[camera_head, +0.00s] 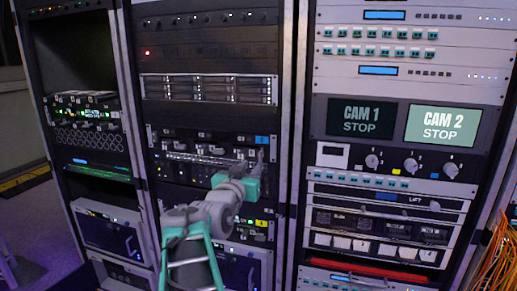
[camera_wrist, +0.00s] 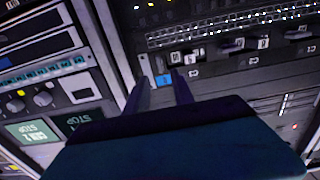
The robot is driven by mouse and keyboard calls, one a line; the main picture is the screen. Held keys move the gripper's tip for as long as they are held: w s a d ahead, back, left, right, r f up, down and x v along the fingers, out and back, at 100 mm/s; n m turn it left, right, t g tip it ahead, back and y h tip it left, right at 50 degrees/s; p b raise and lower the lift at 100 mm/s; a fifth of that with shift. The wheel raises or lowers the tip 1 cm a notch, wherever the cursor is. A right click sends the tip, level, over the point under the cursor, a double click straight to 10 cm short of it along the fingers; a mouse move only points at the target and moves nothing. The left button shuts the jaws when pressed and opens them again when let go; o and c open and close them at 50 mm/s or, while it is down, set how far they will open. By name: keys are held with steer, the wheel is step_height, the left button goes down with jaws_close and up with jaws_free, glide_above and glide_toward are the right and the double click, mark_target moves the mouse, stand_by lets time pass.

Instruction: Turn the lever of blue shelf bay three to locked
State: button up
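The blue shelf is the dark rack shelf with a blue tag (camera_head: 262,140) at its right end, in the middle rack of the head view. A row of small pale levers (camera_head: 215,148) runs along it. The wrist view shows the shelf turned about upside down, with the blue tag (camera_wrist: 163,80) and several levers (camera_wrist: 232,46) in a row. The bay numbers and lever settings are too small to read. My gripper (camera_head: 253,157) is in front of the shelf's right part.
A similar shelf with a yellow tag (camera_head: 262,222) sits below, partly hidden by my arm. The right rack holds two screens, CAM 1 (camera_head: 361,118) and CAM 2 (camera_head: 442,124), both reading STOP. Orange cables (camera_head: 497,255) hang at the far right.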

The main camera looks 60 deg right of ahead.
mark_target(259, 157)
steer(key=d, duration=0.5)
steer(key=w+d+p, duration=0.1)
steer(key=d, duration=0.1)
steer(key=shift+d, duration=0.3)
steer(key=shift+w, duration=0.1)
jaws_close()
